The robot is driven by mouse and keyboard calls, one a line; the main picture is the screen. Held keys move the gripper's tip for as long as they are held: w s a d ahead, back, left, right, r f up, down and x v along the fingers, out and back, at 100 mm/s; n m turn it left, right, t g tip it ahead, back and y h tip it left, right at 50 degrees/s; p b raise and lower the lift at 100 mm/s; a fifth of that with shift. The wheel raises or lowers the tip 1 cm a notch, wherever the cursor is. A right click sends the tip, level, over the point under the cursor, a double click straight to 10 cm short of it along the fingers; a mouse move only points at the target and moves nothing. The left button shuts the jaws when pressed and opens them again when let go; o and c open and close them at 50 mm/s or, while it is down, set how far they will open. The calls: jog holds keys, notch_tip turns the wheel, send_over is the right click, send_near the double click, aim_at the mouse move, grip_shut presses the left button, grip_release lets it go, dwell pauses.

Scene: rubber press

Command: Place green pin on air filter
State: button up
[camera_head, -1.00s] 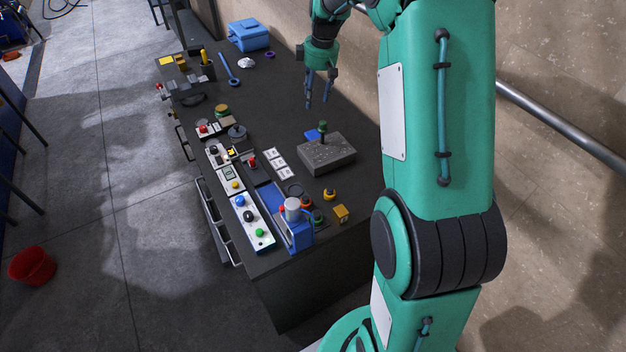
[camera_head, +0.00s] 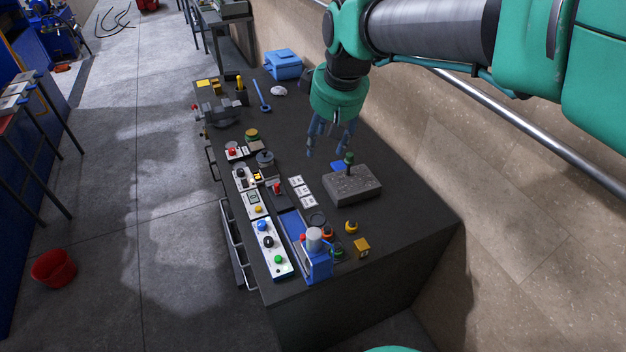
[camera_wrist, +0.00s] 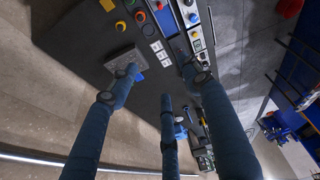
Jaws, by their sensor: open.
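The green pin (camera_head: 348,158) stands upright on a grey block (camera_head: 352,188) at the table's right side, its green head above a dark stem. In the wrist view the block (camera_wrist: 105,60) shows at upper left; I cannot make out the pin there, where a finger overlaps the block's edge. I cannot tell for sure which thing is the air filter. My gripper (camera_head: 325,151) is open and empty, fingers pointing down, just left of the pin in the picture. Its spread fingers (camera_wrist: 163,80) also show in the wrist view.
On the dark table (camera_head: 390,232), a button panel (camera_head: 270,250) runs along the left edge and a blue device with a silver top (camera_head: 318,262) stands in front. A blue box (camera_head: 284,64) sits at the back. A wall and rail (camera_head: 500,120) border the right.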

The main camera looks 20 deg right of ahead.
jog(key=s+a+f+m+t, duration=0.1)
jog(key=s+a, duration=0.2)
jog(key=s, duration=0.6)
jog(key=s+a+f+m, duration=0.1)
jog(key=s+a, duration=0.3)
jog(key=s, duration=0.6)
jog(key=shift+f+m+t, duration=0.15)
jog(key=shift+m+t, duration=0.25)
jog(key=shift+m, duration=0.1)
jog(key=shift+s, duration=0.1)
notch_tip(320, 180, down, 7)
jog(key=b, duration=0.7)
